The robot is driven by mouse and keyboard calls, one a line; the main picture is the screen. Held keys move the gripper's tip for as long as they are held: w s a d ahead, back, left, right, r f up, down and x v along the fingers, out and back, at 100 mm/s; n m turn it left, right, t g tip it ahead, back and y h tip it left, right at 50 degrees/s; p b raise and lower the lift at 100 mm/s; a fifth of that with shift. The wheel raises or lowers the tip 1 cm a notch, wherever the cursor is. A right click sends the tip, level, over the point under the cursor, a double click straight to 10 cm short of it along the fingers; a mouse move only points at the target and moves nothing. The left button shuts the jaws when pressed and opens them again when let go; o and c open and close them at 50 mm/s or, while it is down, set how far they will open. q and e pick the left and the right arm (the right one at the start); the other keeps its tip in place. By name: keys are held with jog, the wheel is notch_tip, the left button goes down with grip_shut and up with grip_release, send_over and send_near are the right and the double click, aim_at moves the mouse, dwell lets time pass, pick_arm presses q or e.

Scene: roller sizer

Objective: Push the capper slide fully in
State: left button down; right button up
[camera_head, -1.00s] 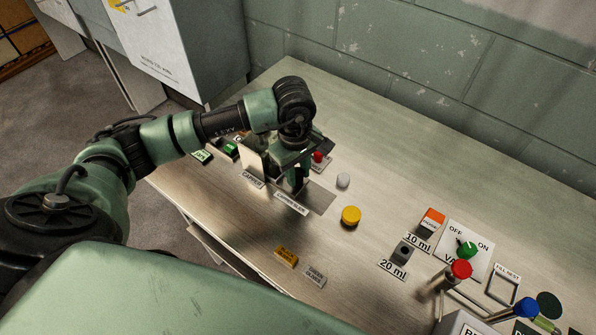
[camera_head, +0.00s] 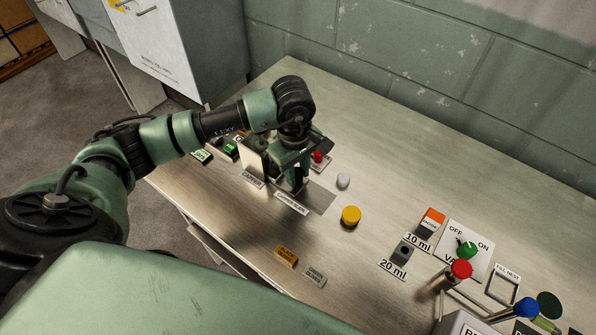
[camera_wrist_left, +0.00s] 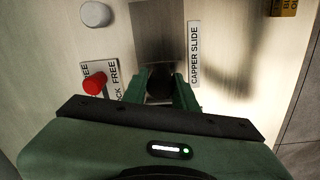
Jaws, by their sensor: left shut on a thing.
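The capper (camera_head: 254,163) stands on the bench, mostly hidden behind my left arm and hand. A label reading CAPPER SLIDE (camera_head: 291,203) lies in front of a grey slide plate (camera_head: 320,198). In the left wrist view the label (camera_wrist_left: 194,54) is right of the plate (camera_wrist_left: 153,35). My left gripper (camera_head: 299,188) points down at the slide. In the left wrist view, its green fingers (camera_wrist_left: 160,90) are closed around a dark round knob (camera_wrist_left: 160,80) at the plate's end. How far in the slide sits is hard to tell. My right gripper is not in view.
A red knob (camera_wrist_left: 96,84) by a LOCK/FREE label, a white cap (camera_head: 343,181) and a yellow cap (camera_head: 351,215) are near the hand. Orange and dark 10 ml and 20 ml buttons, a valve panel (camera_head: 466,247) and red- and blue-topped parts stand at right.

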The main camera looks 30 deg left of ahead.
aim_at(284, 178)
pick_arm(q)
jog(key=a, duration=0.1)
jog(key=a+b, duration=0.2)
jog(key=shift+w+a+f, duration=0.1)
jog(key=shift+w+a, duration=0.15)
jog(key=shift+w, duration=0.05)
jog(key=shift+r, duration=0.2)
jog(key=c, duration=1.2)
grip_release()
jog(key=shift+a, duration=0.1)
jog(key=shift+o, duration=0.4)
jog(key=shift+r, duration=0.25)
notch_tip(284, 178, up, 7)
jog(key=shift+s+a+b, duration=0.15)
jog(key=shift+s+b, duration=0.1)
jog(key=shift+b, duration=0.2)
